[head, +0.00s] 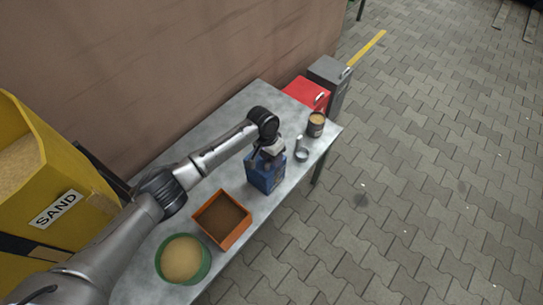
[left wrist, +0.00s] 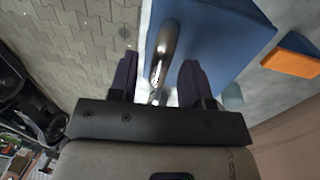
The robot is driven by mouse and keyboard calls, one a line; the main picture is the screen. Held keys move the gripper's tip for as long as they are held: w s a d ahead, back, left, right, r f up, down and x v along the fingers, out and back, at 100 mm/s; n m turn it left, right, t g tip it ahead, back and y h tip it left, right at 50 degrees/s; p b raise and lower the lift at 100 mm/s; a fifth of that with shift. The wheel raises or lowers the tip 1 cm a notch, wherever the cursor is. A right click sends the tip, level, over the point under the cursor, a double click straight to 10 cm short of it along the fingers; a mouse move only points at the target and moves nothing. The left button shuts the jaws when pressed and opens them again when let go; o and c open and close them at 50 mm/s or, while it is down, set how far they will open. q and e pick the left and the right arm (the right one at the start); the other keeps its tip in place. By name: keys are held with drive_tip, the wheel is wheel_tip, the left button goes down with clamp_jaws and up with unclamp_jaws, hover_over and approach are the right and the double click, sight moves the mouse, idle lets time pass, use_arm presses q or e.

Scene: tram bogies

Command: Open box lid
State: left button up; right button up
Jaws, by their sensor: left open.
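A blue box (head: 264,178) stands on the grey metal table. My left gripper (head: 272,150) is at the top of this box and partly hides it. In the left wrist view, the blue box (left wrist: 222,35) fills the upper middle and carries a shiny metal handle (left wrist: 167,42). The two dark fingers of my left gripper (left wrist: 158,76) are open, and the handle shows in the gap between them. I cannot tell whether either finger touches it. The lid seam cannot be made out. My right gripper is not in view.
On the table (head: 167,232) are an orange tray (head: 238,233) with brown contents, a green bowl (head: 205,262) of sand-coloured material, a can (head: 316,125) and a small cup (head: 301,154). Red (head: 306,94) and grey (head: 331,75) boxes stand beyond. A yellow sand bin (head: 45,190) is left.

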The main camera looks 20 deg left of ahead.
use_arm(q)
drive_tip(key=shift+c, duration=0.3)
clamp_jaws()
